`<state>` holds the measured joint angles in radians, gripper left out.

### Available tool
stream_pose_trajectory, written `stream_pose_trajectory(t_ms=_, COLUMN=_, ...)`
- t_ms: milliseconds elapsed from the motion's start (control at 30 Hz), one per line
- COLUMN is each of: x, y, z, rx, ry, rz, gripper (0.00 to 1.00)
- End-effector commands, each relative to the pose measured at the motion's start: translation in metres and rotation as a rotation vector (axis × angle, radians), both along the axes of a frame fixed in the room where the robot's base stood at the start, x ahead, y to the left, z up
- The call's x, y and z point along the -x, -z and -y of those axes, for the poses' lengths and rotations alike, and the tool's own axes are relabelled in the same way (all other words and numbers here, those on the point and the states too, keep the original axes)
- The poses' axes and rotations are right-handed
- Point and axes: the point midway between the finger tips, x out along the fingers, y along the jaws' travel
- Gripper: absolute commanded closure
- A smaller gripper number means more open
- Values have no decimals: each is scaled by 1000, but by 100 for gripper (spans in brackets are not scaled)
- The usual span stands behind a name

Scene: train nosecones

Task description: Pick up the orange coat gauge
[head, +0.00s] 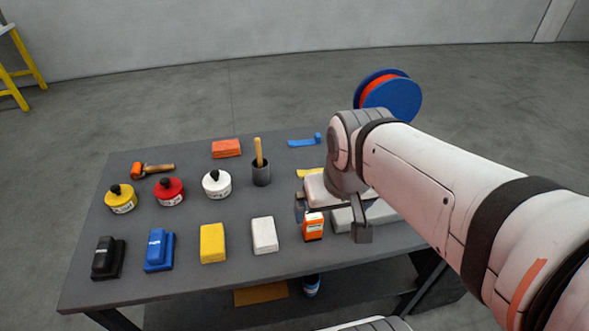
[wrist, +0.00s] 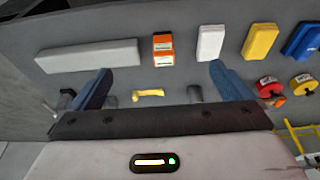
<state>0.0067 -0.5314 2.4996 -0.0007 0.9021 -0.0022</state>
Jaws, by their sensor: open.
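The orange coat gauge (head: 313,228) is a small box with a pale face, standing near the front edge of the grey table. It also shows in the wrist view (wrist: 162,49), top centre, lying between the lines of the two fingers and ahead of their tips. My gripper (head: 331,218) is open and empty, its fingers spread to either side of the gauge in the head view. In the wrist view my gripper (wrist: 159,69) has blue-grey fingers at left and right, with no contact with the gauge visible.
A white block (head: 264,235) stands left of the gauge, and a long grey block (head: 380,215) lies right. Yellow (head: 212,243), blue (head: 158,250) and black (head: 107,258) blocks line the front. Pots and a brush cup (head: 261,173) stand behind. My arm hides the table's right side.

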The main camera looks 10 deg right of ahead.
Motion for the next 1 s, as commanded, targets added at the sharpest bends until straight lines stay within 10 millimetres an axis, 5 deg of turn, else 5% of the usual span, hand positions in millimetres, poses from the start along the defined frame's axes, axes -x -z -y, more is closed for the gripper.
stream_pose_trajectory(t_ms=167, x=-6, y=3, z=0, rx=0, ry=0, rz=-16, gripper=13)
stream_pose_trajectory(t_ms=400, x=-49, y=34, z=0, rx=-2, ry=1, rz=-130, gripper=33)
stream_pose_trajectory(t_ms=700, x=-94, y=83, z=0, rx=-2, ry=1, rz=-254, gripper=33)
stream_pose_trajectory(t_ms=1000, x=-101, y=109, z=-1, rx=-2, ry=0, rz=-276, gripper=33)
